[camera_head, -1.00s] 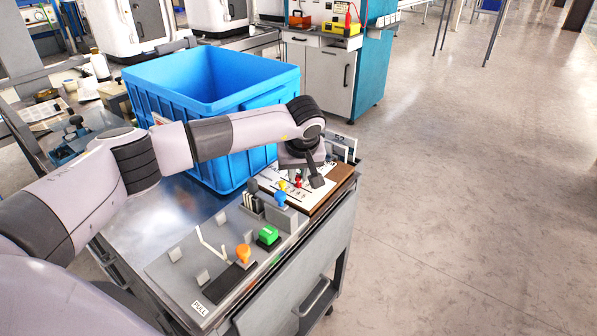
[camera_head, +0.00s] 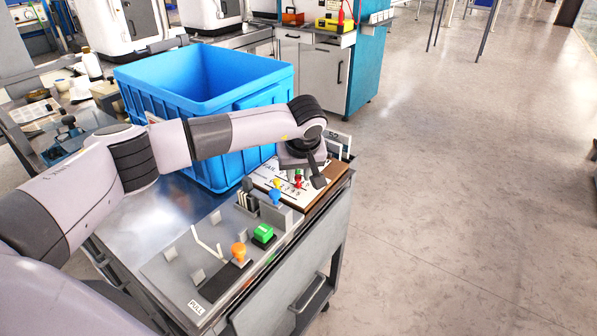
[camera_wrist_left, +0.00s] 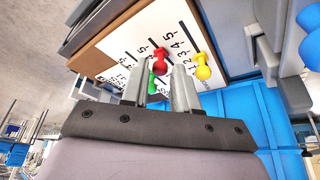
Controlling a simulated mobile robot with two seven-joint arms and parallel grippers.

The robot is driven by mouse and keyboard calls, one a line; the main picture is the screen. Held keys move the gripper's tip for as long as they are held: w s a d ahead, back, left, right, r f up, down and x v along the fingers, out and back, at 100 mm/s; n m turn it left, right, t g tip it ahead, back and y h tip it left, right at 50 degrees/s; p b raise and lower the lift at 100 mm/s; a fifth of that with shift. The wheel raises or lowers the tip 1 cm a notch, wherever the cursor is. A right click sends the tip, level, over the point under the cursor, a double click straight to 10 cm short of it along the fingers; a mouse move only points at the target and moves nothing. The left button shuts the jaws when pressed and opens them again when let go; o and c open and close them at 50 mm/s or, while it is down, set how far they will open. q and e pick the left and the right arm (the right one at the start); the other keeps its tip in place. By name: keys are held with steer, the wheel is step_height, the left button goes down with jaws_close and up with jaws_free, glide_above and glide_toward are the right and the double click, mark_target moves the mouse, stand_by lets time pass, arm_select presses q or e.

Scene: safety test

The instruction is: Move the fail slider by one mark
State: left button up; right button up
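A white slider board (camera_head: 266,178) with numbered scales lies at the far right end of the cart top. In the left wrist view the board (camera_wrist_left: 122,45) carries a red knob (camera_wrist_left: 160,58), a yellow knob (camera_wrist_left: 202,68) and a green knob (camera_wrist_left: 152,84). A label like "FAIL" shows near the board's bin side in the head view; I cannot read for sure which knob it names. My left gripper (camera_head: 316,180) is over the board, its fingers (camera_wrist_left: 160,82) apart, with the red and green knobs showing in the gap. Contact cannot be told. My right gripper is not in view.
A large blue bin (camera_head: 185,120) stands on the cart behind my left arm. A grey panel (camera_head: 180,262) with an orange knob (camera_head: 239,251), a green button (camera_head: 263,233) and a blue knob (camera_head: 276,196) lies in front. Open floor is to the right.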

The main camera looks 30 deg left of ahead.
arm_select(q)
steer(key=v, duration=0.7)
steer(key=shift+s+d, duration=0.1)
stand_by(0.4)
